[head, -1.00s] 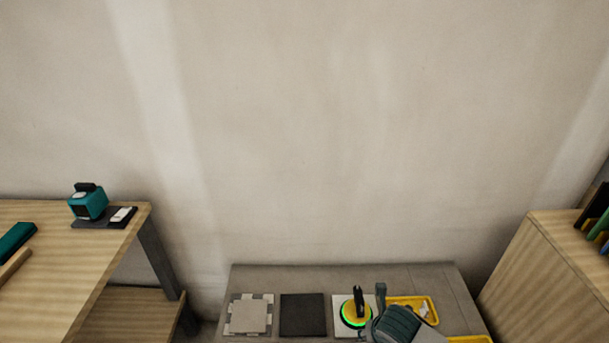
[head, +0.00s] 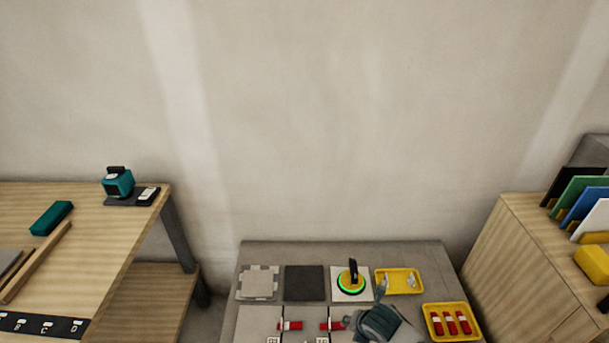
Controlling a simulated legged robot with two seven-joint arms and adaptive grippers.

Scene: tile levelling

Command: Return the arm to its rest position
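My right gripper (head: 364,302) is over the grey work table (head: 340,253), just in front of a yellow disc-shaped tool (head: 349,284) with a black upright handle and a glowing green rim. The fingers look spread apart with nothing between them, and they are clear of the tool's handle. The tool stands on a pale tile (head: 337,297). The rest of the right arm runs out of the picture at the bottom. My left gripper is not in the picture.
A dark tile (head: 304,284) and a speckled-edge tile (head: 258,282) lie left of the tool. Red clips (head: 290,326) sit at the front tile joints. Yellow trays (head: 398,271) and (head: 451,335) stand right. Wooden benches flank the table; the left holds a teal device (head: 118,184).

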